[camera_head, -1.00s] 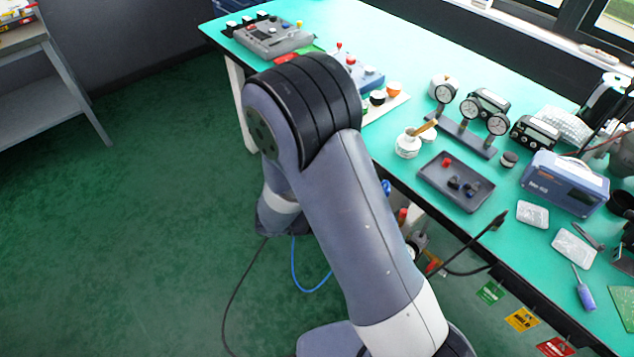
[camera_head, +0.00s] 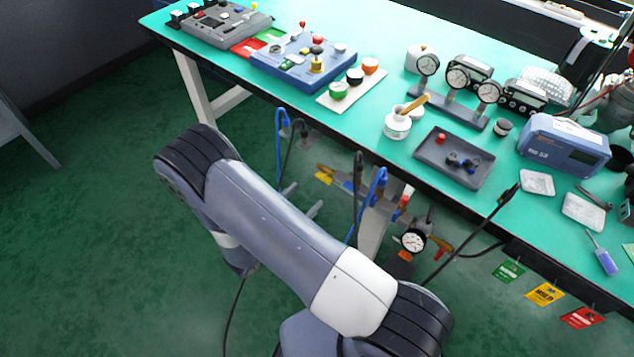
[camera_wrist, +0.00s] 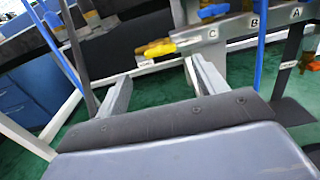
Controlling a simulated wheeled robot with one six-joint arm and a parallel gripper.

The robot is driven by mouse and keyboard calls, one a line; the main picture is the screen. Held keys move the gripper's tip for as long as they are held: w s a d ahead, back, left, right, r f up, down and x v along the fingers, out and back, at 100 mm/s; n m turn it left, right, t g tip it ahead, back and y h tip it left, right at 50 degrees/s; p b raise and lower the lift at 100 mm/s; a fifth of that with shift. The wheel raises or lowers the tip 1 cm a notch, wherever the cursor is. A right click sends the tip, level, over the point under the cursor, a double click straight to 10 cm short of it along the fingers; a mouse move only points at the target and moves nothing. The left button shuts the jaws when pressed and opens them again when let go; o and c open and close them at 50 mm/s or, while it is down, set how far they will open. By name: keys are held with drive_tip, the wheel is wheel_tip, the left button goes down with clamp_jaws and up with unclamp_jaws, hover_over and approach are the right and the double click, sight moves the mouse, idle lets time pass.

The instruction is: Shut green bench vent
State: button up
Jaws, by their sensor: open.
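The green round knob (camera_head: 338,91) sits on a pale plate (camera_head: 364,89) on the bench, beside a black knob and an orange knob. Which part is the vent is not clear from the frames. My gripper (camera_wrist: 160,80) is open and empty in the wrist view. It faces a grey rail under the bench, marked A, B and C. In the head view, the yellow handle (camera_head: 324,178) shows below the bench edge.
Blue and black hoses (camera_head: 281,140) hang below the bench edge near the rail. A gauge (camera_head: 413,240) and hanging tags (camera_head: 509,271) are under the bench to the right. A bench leg (camera_head: 192,88) stands at left. The green floor at left is clear.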

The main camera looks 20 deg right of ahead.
sight(324, 178)
drive_tip(key=x, duration=0.6)
drive_tip(key=shift+d, duration=0.2)
drive_tip(key=shift+w, duration=0.15)
drive_tip(key=c, duration=1)
drive_tip(key=shift+n+p, duration=0.65)
drive_tip(key=shift+n, duration=8.35)
